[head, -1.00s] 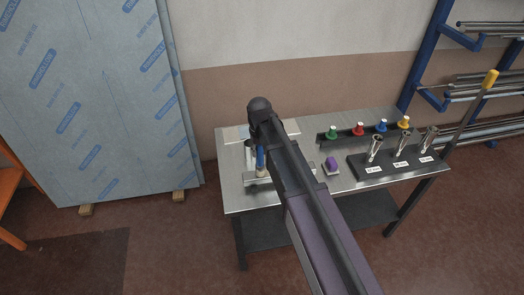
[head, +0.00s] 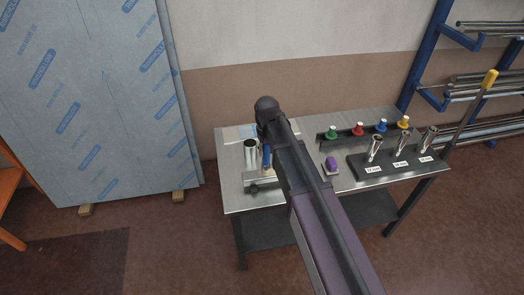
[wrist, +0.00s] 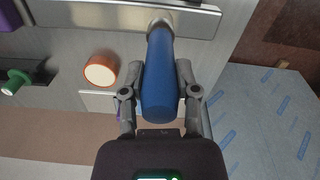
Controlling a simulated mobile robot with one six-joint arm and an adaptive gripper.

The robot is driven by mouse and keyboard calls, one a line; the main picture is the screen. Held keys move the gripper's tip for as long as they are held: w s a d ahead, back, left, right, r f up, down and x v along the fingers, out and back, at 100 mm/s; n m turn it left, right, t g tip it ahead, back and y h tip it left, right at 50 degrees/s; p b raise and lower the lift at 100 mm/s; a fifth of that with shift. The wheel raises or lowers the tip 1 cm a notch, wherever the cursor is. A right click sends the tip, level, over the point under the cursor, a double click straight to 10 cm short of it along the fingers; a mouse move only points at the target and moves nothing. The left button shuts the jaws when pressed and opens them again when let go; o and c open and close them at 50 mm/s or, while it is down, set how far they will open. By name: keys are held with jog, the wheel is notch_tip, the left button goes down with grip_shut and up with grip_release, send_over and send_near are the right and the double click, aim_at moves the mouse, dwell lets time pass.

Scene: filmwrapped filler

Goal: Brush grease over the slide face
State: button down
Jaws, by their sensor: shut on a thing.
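My gripper (wrist: 160,85) is shut on the blue handle of the brush (wrist: 160,75). In the head view the brush (head: 266,157) shows just left of my arm, roughly upright, and my arm hides most of the gripper. Its pale lower end is at the metal slide (head: 254,187), near the table's front left. In the wrist view the brush's metal collar overlaps the slide's grey face (wrist: 100,14); bristle contact cannot be told. An orange-rimmed round pot with a cream top (wrist: 101,69) stands beside the brush on the table. My arm hides it in the head view.
The steel table (head: 232,205) also holds a purple block (head: 331,164), a rail with coloured knobs (head: 359,130) and a black stand with metal tubes (head: 385,163). Film-wrapped sheets (head: 90,100) lean at the left. A blue rack (head: 420,60) stands at the right.

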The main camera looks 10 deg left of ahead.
jog(key=shift+w+d, duration=0.15)
jog(key=shift+d, duration=0.35)
jog(key=shift+w+d, duration=0.3)
jog(key=shift+d, duration=0.4)
jog(key=shift+w+d, duration=0.25)
jog(key=shift+d, duration=0.5)
jog(key=shift+w+d, duration=0.3)
jog(key=shift+d, duration=0.4)
jog(key=shift+w+d, duration=0.3)
jog(key=shift+d, duration=0.4)
jog(key=shift+w+d, duration=0.3)
jog(key=shift+d, duration=0.45)
jog(key=shift+w+d, duration=0.25)
jog(key=shift+d, duration=0.6)
